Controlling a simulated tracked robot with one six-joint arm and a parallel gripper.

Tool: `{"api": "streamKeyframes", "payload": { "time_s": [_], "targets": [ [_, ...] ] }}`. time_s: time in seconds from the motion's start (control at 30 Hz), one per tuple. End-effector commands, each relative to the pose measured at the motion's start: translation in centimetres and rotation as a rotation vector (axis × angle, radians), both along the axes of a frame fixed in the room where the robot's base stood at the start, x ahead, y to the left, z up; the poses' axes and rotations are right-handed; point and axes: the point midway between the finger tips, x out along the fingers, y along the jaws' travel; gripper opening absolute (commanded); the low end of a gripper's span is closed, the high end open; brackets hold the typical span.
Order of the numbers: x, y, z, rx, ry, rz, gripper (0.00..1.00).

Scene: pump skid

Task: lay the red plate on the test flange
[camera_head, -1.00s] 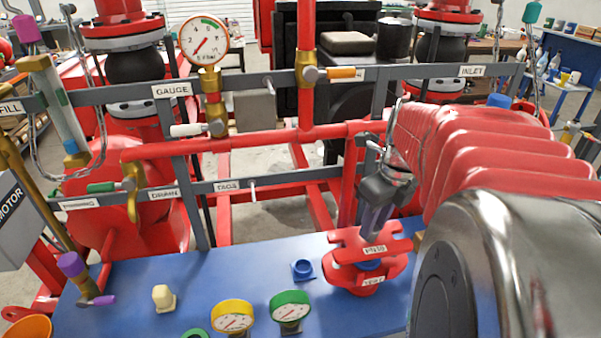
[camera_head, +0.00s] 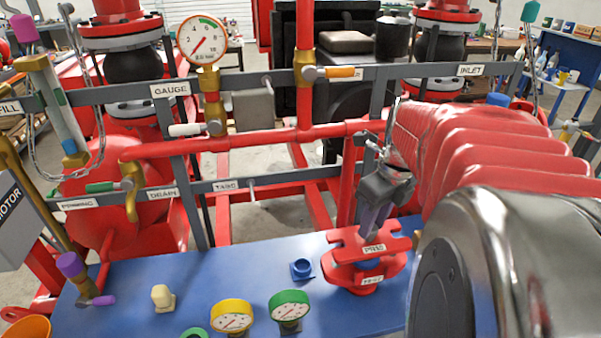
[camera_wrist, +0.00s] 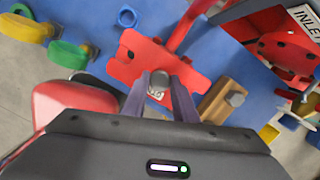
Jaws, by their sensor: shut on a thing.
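The red plate (camera_head: 348,243), labelled PN16, is held about level by a stub on its top. It also shows in the wrist view (camera_wrist: 126,68). My gripper (camera_head: 374,228) points down and is shut on the stub; its fingertips also show in the wrist view (camera_wrist: 159,88). The red test flange (camera_head: 390,277), with its own label, stands on the blue bench directly under the plate. A bit of blue shows between the two at the front. The plate hides most of the flange's top, so I cannot tell whether they touch.
A blue ring-shaped piece (camera_head: 302,269), a green gauge (camera_head: 289,306) and a yellow gauge (camera_head: 232,316) are left of the flange on the blue bench (camera_head: 235,270). Red pipes and the grey labelled rail (camera_head: 275,180) stand behind.

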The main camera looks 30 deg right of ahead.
Motion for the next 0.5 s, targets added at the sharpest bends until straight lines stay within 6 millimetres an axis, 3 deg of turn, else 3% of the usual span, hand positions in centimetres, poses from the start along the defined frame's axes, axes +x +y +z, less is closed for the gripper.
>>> {"api": "streamKeyframes", "payload": {
  "time_s": [0.5],
  "targets": [
    [0.07, -0.01, -0.56, -0.001, -0.001, 0.001, 0.0]
  ]
}}
